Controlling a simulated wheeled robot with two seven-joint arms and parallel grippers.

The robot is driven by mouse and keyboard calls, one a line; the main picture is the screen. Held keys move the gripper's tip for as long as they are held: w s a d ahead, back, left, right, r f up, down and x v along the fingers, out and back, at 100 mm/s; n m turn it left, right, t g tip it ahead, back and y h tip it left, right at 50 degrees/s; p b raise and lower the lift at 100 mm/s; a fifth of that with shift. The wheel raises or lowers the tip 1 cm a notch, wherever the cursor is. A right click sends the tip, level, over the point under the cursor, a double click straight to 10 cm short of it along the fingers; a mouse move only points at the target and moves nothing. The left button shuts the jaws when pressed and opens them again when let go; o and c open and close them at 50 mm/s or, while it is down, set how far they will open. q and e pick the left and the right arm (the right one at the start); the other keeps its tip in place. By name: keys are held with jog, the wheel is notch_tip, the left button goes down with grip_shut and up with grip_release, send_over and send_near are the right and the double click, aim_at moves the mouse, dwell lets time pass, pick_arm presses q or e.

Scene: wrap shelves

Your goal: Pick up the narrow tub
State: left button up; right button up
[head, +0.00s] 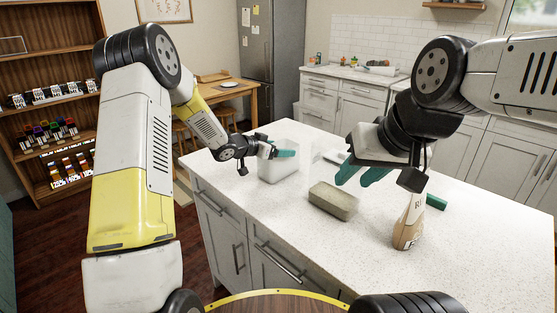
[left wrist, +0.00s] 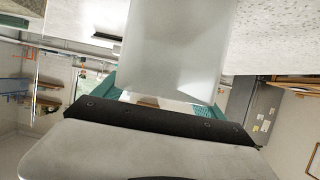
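A white tub (head: 277,170) stands upright on the counter, and I take it as the narrow tub. My left gripper (head: 276,150) is at its upper part, with a teal finger showing across it. In the left wrist view the pale tub wall (left wrist: 175,50) fills the upper middle. The teal fingers of my left gripper (left wrist: 160,98) are wide apart, one at each side of the tub; contact cannot be told. My right gripper (head: 360,175) is open and empty above the counter, right of the tub.
A grey-tan block (head: 333,201), a labelled beige bottle (head: 408,225) and a small green item (head: 436,202) are on the white counter (head: 300,240). A clear container (head: 322,152) stands just right of the tub.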

pick_arm(q)
jog(key=shift+r, duration=0.1)
jog(key=c, duration=1.5)
